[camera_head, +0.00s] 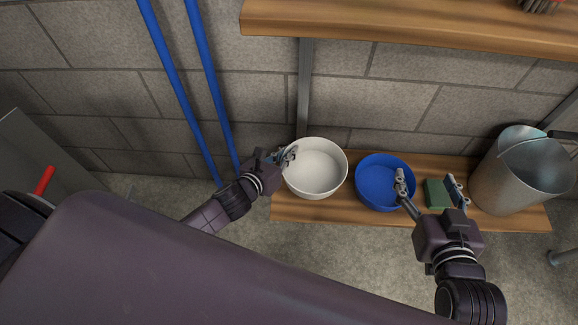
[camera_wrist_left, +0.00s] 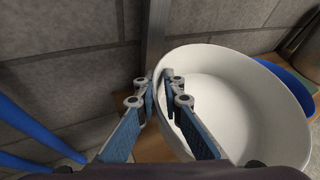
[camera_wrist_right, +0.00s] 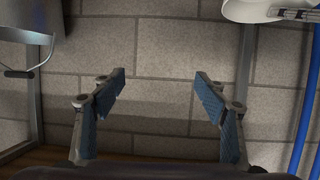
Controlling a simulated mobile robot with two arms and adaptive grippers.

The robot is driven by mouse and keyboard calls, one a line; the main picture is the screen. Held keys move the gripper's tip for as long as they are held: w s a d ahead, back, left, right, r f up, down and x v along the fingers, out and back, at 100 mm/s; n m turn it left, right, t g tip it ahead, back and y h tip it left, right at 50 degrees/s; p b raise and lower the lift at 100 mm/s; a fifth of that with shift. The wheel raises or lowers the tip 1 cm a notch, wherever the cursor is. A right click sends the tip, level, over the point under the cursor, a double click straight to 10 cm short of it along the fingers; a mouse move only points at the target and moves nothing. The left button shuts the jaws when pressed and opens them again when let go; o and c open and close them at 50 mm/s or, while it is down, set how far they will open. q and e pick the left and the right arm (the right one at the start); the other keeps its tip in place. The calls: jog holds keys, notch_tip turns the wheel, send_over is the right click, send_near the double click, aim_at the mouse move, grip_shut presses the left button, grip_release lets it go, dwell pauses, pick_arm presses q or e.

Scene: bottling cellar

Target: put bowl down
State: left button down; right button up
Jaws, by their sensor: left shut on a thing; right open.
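The white bowl (camera_head: 316,169) is upright at the left end of the lower wooden shelf, in the head view. My left gripper (camera_head: 287,157) is shut on its left rim. In the left wrist view, the fingers (camera_wrist_left: 163,95) straddle the wall of the white bowl (camera_wrist_left: 235,100). I cannot tell whether its base touches the shelf.
A wooden shelf (camera_head: 400,28) overhangs above. Blue pipes (camera_head: 185,90) run down the wall at the left. Little shelf is free beside the white bowl.

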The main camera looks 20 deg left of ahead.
aim_at(289, 165)
pick_arm(q)
notch_tip(289, 165, down, 3)
jog(key=shift+r+b, duration=0.1)
jog(key=shift+b, duration=0.45)
jog(key=shift+f, duration=0.25)
notch_tip(289, 165, down, 4)
jog(key=shift+r+b, duration=0.25)
jog(key=shift+b, duration=0.75)
pick_arm(e)
notch_tip(289, 165, up, 17)
jog(key=a+t+y, duration=0.2)
jog(key=t+y, duration=0.1)
jog(key=t, duration=0.5)
jog(key=shift+w+a+t, duration=0.15)
jog(key=shift+t, duration=0.25)
pick_arm(q)
jog(key=shift+f, duration=0.1)
pick_arm(e)
jog(key=shift+r, duration=0.15)
pick_arm(q)
jog(key=c, duration=2.5)
grip_release()
jog(key=o, duration=0.4)
pick_arm(e)
jog(key=shift+r, duration=0.1)
